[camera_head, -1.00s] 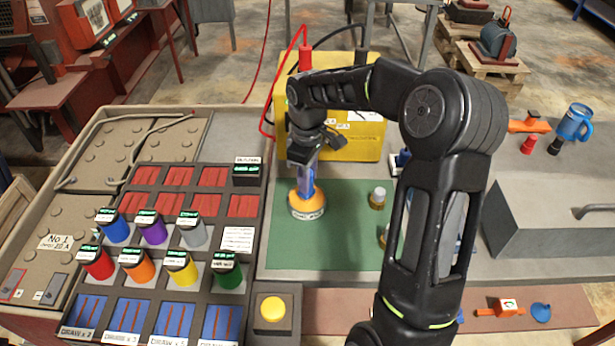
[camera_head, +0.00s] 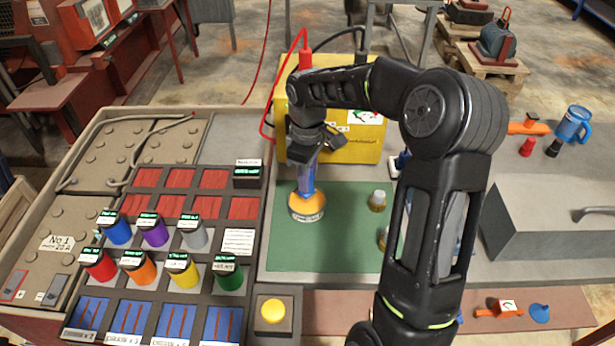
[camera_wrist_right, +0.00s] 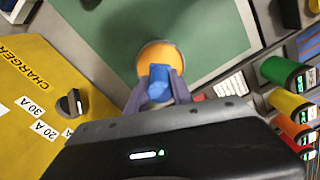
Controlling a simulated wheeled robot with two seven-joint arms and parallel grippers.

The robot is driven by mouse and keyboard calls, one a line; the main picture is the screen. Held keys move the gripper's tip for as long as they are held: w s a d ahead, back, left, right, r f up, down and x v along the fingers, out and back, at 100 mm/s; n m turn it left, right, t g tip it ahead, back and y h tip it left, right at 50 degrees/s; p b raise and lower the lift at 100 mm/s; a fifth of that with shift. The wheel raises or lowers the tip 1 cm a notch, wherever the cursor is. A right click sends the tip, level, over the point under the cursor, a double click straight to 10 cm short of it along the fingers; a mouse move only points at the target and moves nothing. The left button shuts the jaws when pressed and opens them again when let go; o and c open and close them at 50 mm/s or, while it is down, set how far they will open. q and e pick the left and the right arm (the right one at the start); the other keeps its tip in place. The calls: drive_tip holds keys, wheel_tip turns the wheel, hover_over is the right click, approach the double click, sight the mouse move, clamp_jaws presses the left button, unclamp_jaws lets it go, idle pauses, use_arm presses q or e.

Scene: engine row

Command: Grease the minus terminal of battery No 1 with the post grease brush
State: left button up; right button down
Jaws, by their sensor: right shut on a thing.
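The post grease brush shows as a blue handle (camera_wrist_right: 158,84) standing up from an orange pot (camera_head: 307,206) with a white label on the green mat. My right gripper (camera_head: 307,172) points down over the pot and is shut on the blue handle. In the right wrist view, its two fingers flank the handle in front of the orange pot (camera_wrist_right: 160,55). The brush's lower end is hidden. Battery No 1 (camera_head: 40,262) is at the lower left, far from the gripper. Its grey terminal (camera_head: 55,289), beside a small white label, looks like the minus; a red one (camera_head: 14,283) is left of it. My left gripper is out of view.
Between pot and battery stands a dark rack (camera_head: 258,262) with several coloured, labelled canisters. A yellow charger (camera_head: 362,150) with red and black leads stands behind the mat (camera_head: 340,240). A small capped jar (camera_head: 377,201) is right of the pot. A grey cable lies across the batteries.

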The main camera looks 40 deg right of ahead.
drive_tip(key=shift+r+p, duration=1.75)
drive_tip(key=shift+r, duration=1.1)
drive_tip(key=m, duration=0.3)
drive_tip(key=shift+f, duration=0.15)
drive_tip(key=w+a+f+m+b, duration=0.1)
drive_tip(key=w+a+f, duration=0.1)
drive_tip(key=a, duration=0.6)
drive_tip(key=w+a+f+m+b, duration=0.1)
drive_tip(key=w+a+f+b, duration=0.1)
drive_tip(key=a, duration=0.7)
drive_tip(key=shift+a+f+m+b, duration=0.15)
drive_tip(key=shift+m+b, duration=0.15)
drive_tip(key=shift+m, duration=0.1)
